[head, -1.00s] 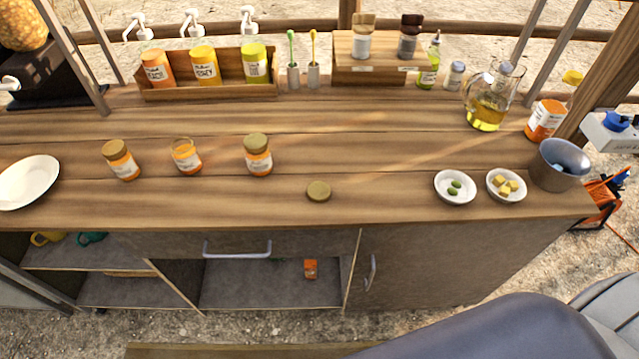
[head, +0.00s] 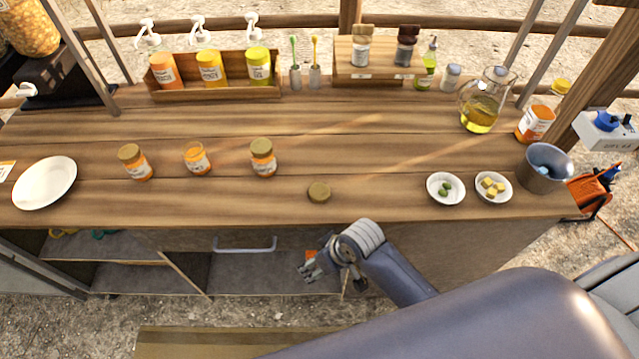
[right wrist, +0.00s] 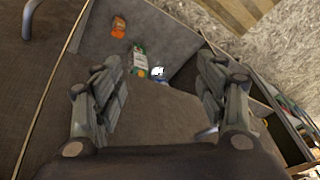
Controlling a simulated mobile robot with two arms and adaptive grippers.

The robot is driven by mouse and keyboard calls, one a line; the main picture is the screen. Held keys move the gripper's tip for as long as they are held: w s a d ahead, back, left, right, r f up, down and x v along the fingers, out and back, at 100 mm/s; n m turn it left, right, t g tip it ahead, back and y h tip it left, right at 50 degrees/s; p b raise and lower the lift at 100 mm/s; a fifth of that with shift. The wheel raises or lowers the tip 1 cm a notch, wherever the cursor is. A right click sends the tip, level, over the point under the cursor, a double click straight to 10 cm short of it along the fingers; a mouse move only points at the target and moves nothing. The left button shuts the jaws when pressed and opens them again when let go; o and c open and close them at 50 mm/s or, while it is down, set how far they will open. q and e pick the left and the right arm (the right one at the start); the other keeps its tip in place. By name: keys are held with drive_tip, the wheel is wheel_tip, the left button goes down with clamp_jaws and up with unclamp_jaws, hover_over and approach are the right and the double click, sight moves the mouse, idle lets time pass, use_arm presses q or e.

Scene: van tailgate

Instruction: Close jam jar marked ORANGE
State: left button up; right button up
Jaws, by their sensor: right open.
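Three jam jars stand on the wooden counter. The left jar (head: 135,163) and the right jar (head: 263,158) have brownish-gold lids on. The middle jar (head: 197,159) is open, with orange jam inside; its label is too small to read. A loose round lid (head: 319,192) lies flat on the counter near the front edge, right of the jars. My right gripper (head: 308,270) is in front of the counter, below the loose lid and apart from it. In the right wrist view the right gripper (right wrist: 165,100) is open and empty, facing the cabinet. My left gripper is not in view.
A white plate (head: 45,184) lies at left. Two small bowls, one with green pieces (head: 446,189) and one with yellow cubes (head: 493,187), and a grey bucket (head: 543,168) stand at right. A glass jug (head: 483,105) stands behind. The counter around the loose lid is clear.

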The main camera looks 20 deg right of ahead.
drive_tip(key=a+r+n+y+p, duration=0.15)
drive_tip(key=a+r, duration=0.25)
drive_tip(key=r, duration=1)
wheel_tip(320, 180, up, 10)
drive_tip(key=n+g+h, duration=0.3)
drive_tip(key=n+h, duration=0.1)
hover_over(320, 194)
drive_tip(key=shift+f+p, duration=0.55)
drive_tip(key=shift+f, duration=2.3)
